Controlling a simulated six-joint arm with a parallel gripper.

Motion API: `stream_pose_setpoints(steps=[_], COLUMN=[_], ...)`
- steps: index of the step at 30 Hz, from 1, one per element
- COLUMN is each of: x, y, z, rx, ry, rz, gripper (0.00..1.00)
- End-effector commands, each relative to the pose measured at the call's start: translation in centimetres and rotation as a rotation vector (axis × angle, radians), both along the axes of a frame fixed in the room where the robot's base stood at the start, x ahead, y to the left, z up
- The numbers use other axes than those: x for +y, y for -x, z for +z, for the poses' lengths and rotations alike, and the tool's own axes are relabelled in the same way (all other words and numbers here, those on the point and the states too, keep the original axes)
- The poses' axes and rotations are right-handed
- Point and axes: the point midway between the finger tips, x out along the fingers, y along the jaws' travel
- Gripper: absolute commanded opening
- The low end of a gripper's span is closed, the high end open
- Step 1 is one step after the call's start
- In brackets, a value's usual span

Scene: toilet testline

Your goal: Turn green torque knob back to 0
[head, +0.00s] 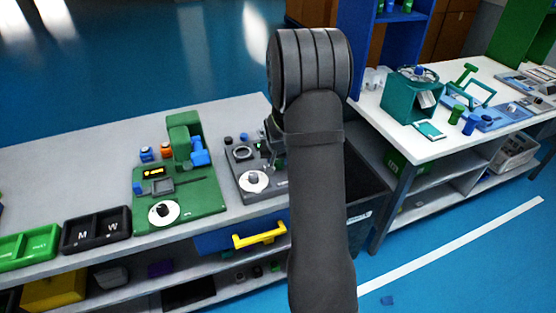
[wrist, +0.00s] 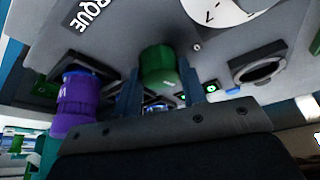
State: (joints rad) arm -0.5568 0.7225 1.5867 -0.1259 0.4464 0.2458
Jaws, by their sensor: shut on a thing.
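The green torque knob (wrist: 158,66) shows in the wrist view, a short green cylinder on a grey panel. My gripper (wrist: 160,82) is shut on it, with one finger on each side. A label ending in "RQUE" (wrist: 90,12) is on the panel at the upper left, and part of a white dial with dark marks (wrist: 232,8) is at the top. In the head view, my gripper (head: 271,140) is at the back right of the dark grey station (head: 267,190), and my arm hides much of that area. I cannot read the knob's setting.
In the wrist view, a purple cylinder (wrist: 74,102) stands left of my gripper and a dark ring (wrist: 258,68) is to the right. In the head view, a green station (head: 205,210) stands close on the left. A black bin (head: 370,185) is right of the bench.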

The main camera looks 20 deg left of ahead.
Motion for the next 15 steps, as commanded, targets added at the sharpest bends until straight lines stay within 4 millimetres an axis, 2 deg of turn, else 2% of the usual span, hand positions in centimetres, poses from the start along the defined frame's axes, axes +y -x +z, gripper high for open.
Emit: stream_pose_setpoints(steps=[15], x=[-0.26], y=[-0.2], z=[0.03], rx=[0.0], ry=[-0.002], rz=[0.359], gripper=[0.15])
